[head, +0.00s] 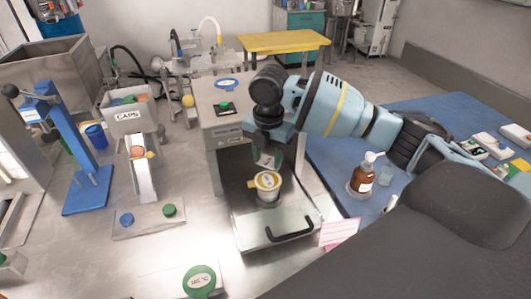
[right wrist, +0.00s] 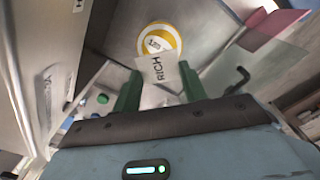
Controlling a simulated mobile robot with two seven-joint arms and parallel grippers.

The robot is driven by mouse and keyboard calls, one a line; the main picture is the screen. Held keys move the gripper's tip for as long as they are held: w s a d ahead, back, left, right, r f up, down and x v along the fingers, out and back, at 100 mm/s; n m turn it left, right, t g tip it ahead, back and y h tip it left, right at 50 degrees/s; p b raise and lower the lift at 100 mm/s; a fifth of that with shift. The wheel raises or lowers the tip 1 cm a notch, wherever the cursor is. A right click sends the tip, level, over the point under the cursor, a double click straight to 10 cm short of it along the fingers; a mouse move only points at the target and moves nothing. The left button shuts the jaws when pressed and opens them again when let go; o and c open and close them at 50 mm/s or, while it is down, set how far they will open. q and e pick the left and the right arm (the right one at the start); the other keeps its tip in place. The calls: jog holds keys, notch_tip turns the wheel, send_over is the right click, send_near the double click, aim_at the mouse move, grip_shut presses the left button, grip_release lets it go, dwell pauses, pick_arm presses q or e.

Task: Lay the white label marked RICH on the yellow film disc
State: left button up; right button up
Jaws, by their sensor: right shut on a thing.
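The yellow film disc (head: 267,181) lies on top of a small round metal holder (head: 268,199) on the machine's tray. In the right wrist view the disc (right wrist: 174,40) shows a yellow ring around a white centre with small print. My right gripper (head: 268,158) points down just above the disc. In the right wrist view its green fingers (right wrist: 160,78) hold the white label (right wrist: 157,72) marked RICH between their tips. The label overlaps the near edge of the disc in that view; I cannot tell whether they touch. My left gripper is not in view.
The grey machine (head: 222,112) stands behind the tray, whose black handle (head: 290,232) faces front. A pump bottle (head: 362,175) and a small glass (head: 385,175) stand on the blue mat at right. A pink card (head: 340,232) lies right of the tray. A CAPS bin (head: 127,115) stands left.

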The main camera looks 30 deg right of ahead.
jog(key=shift+r, duration=0.1)
send_over(267, 181)
jog(key=shift+f, duration=2.1)
jog(key=shift+s+f, duration=0.15)
jog(key=shift+f, duration=1.35)
dwell(1.8)
jog(key=o, duration=1.3)
jog(key=shift+f, duration=0.1)
jog(key=shift+c, duration=0.2)
jog(key=shift+o, duration=0.2)
jog(key=o, duration=0.5)
jog(key=shift+r, duration=0.2)
jog(key=shift+r, duration=3.5)
